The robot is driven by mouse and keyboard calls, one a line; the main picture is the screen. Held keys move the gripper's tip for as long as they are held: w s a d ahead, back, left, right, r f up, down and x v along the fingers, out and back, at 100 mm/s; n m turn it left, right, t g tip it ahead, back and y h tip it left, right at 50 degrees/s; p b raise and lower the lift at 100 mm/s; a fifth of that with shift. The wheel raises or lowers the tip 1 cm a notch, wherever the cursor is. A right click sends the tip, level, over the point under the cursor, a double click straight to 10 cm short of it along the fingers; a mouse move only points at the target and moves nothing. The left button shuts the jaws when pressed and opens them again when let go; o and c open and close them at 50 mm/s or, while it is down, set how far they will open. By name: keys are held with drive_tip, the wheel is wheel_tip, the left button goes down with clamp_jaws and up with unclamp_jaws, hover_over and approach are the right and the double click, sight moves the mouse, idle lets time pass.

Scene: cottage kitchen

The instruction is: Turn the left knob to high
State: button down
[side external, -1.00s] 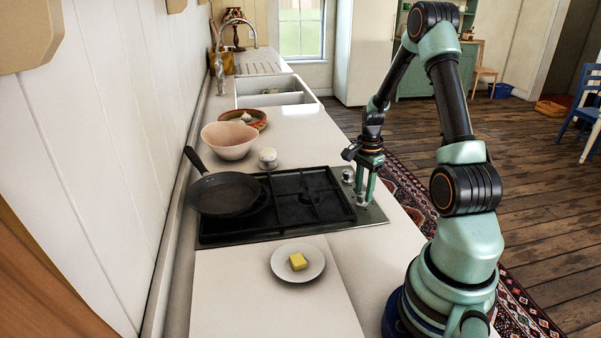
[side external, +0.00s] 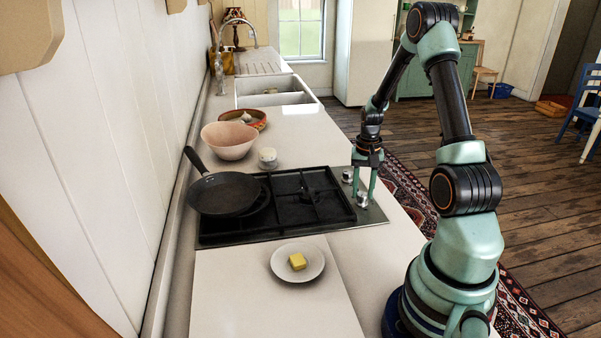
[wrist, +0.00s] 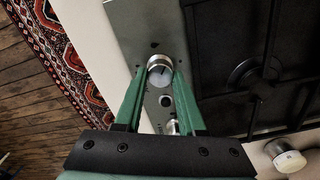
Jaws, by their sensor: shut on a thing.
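The left knob (side external: 362,200) is a round silvery knob at the near end of the hob's right-hand strip in the side view. In the wrist view, this knob (wrist: 159,76) sits between my two green fingertips, with a dark mark on its face. My gripper (side external: 364,194) points down over it and is shut on it; it also shows in the wrist view (wrist: 160,68). The second knob (side external: 347,176) stands farther back on the strip, free of my fingers. I cannot read any setting marks.
The black hob (side external: 290,215) lies left of the knobs, with a dark frying pan (side external: 225,194) on its left side. A plate (side external: 283,271) with butter (side external: 297,261) is in front. A pink bowl (side external: 229,141) and a small white jar (side external: 267,157) stand behind.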

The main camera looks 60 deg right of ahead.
sight(362, 193)
drive_tip(key=n, duration=0.6)
drive_tip(key=shift+a, duration=0.1)
drive_tip(key=shift+n, duration=0.4)
drive_tip(key=c, duration=0.5)
unclamp_jaws()
drive_tip(key=shift+r, duration=0.1)
wheel_tip(362, 193, up, 12)
idle(0.4)
